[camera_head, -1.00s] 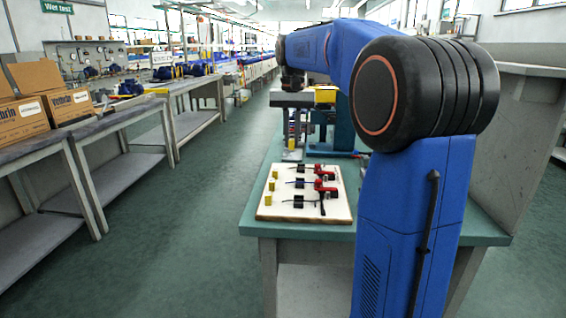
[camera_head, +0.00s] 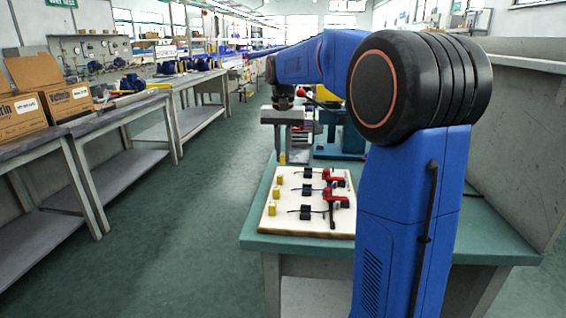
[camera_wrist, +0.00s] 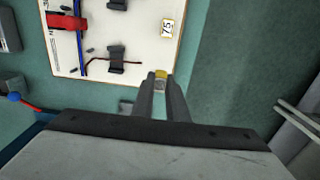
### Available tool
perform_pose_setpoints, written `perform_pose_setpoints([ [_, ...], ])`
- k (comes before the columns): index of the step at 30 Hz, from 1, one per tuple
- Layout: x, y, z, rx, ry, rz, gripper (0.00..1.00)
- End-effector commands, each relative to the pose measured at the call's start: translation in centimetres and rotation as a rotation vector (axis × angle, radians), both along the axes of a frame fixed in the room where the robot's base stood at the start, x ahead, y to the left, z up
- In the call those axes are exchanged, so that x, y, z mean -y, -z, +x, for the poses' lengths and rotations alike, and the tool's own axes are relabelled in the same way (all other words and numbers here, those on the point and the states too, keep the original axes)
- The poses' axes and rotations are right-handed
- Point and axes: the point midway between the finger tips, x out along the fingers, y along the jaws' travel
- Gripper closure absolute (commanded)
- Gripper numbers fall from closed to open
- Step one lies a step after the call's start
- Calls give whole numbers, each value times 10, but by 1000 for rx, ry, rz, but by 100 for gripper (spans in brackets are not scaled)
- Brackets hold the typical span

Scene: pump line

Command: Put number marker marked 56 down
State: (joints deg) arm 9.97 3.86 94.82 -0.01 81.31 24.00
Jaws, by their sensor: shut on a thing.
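My gripper (camera_wrist: 161,90) is shut on a small yellow block, the number marker (camera_wrist: 161,75), in the wrist view. The marker's number cannot be read. The fingertips are just off the near edge of a white board (camera_wrist: 140,60), over or near the green bench top; the height gap is unclear. A yellow marker reading 75 (camera_wrist: 167,28) sits on the board, apart from my gripper. In the head view the board (camera_head: 312,222) carries yellow markers (camera_head: 275,194) along its left side.
The board also holds black holders (camera_head: 306,212), red parts (camera_head: 334,196) and thin cables. The green bench (camera_head: 400,251) has a blue machine (camera_head: 343,148) behind the board. An aisle (camera_head: 200,220) lies left, with workbenches and cardboard boxes (camera_head: 68,98) beyond it.

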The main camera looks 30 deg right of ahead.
Motion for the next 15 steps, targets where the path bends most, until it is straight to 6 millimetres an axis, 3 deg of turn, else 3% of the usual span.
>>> perform_pose_setpoints([
  [6, 0, 29, 0, -1, 0, 0, 100],
  [15, 0, 32, 0, 0, 0, 0, 100],
])
